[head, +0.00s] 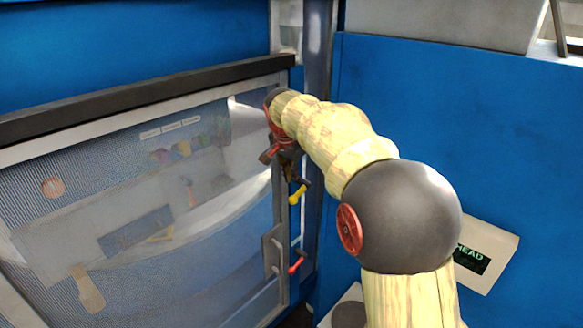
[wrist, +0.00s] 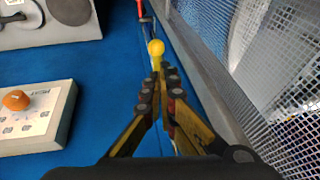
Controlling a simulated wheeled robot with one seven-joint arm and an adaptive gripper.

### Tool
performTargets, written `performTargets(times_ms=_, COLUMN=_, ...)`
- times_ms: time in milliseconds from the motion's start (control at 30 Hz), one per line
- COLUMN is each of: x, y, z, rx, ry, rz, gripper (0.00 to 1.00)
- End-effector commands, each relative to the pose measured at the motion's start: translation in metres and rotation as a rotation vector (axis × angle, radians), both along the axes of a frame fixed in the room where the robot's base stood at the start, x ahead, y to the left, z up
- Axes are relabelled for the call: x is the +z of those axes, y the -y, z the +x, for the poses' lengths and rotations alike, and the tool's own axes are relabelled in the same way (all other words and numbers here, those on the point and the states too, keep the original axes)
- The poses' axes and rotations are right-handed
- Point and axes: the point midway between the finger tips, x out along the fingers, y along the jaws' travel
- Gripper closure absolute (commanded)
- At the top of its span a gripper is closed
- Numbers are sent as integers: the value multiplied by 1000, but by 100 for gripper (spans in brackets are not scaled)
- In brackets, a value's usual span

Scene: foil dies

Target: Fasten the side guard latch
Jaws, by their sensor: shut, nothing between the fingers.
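The side guard (head: 140,190) is a mesh panel in a grey metal frame with a black top rail, filling the left of the head view. Its frame (wrist: 215,80) runs along the right of the wrist view. At its right edge is a lever with a yellow knob (head: 297,195), and lower down a red-tipped lever (head: 297,264). I cannot tell which lever belongs to the latch. My gripper (head: 299,182) is shut and empty, just above the yellow knob. In the wrist view the fingertips (wrist: 165,72) point at the yellow knob (wrist: 156,48); whether they touch is unclear.
A grey pull handle (head: 272,250) sits on the guard's frame near the red lever. Blue panels (head: 480,130) stand to the right. A control box (wrist: 35,118) with an orange button is at left in the wrist view, with a grey unit above it.

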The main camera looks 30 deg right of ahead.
Motion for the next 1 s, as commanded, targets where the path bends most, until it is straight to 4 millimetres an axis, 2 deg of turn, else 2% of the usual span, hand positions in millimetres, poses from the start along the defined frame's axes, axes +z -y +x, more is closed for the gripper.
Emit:
performTargets(times_ms=200, x=-39, y=11, z=12, rx=-1, ry=-3, rz=1, gripper=100)
performTargets(times_ms=400, x=-63, y=17, z=20, rx=0, ry=-1, rz=1, gripper=100)
performTargets(times_ms=600, x=-73, y=20, z=24, rx=-1, ry=0, rz=0, gripper=100)
performTargets(times_ms=1000, x=-75, y=20, z=24, rx=0, ry=1, rz=-2, gripper=100)
